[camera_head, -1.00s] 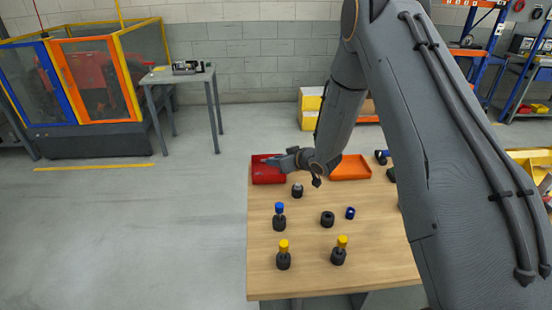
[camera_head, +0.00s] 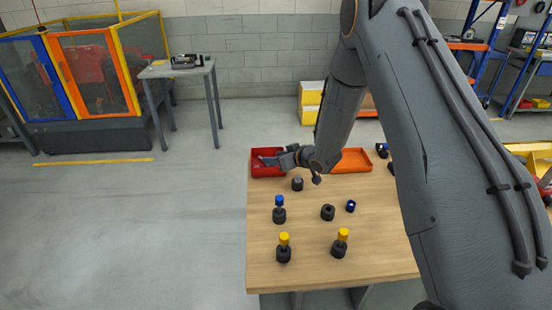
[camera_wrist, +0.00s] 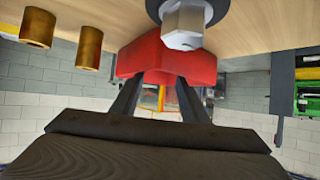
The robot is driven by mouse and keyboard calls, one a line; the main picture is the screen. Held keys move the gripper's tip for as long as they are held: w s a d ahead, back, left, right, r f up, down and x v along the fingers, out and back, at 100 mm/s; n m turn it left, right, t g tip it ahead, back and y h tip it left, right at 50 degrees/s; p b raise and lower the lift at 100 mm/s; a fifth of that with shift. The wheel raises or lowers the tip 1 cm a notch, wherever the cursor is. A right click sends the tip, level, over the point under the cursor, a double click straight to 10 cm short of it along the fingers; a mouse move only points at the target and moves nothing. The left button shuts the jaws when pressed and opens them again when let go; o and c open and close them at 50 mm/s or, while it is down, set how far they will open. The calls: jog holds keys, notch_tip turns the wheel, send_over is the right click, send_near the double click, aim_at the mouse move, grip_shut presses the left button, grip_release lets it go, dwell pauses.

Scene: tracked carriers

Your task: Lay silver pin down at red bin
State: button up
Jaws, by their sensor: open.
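The red bin (camera_head: 256,172) sits at the far left corner of the wooden table. It also shows in the wrist view (camera_wrist: 150,55), beyond my fingers. My gripper (camera_head: 264,160) is open at the red bin, and its fingers (camera_wrist: 158,85) point toward it. A grey-topped black carrier (camera_head: 297,184) stands on the table just in front of the bin. In the wrist view a silver hexagonal pin (camera_wrist: 184,28) shows in a dark round holder. No pin is visible between the fingers. Much of the bin's inside is hidden by my gripper.
An orange tray (camera_head: 352,160) is right of my gripper.

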jog(key=b+v, duration=0.2)
jog(key=v, duration=0.5)
jog(key=shift+s+d+r, duration=0.15)
jog(key=shift+s+d, duration=0.1)
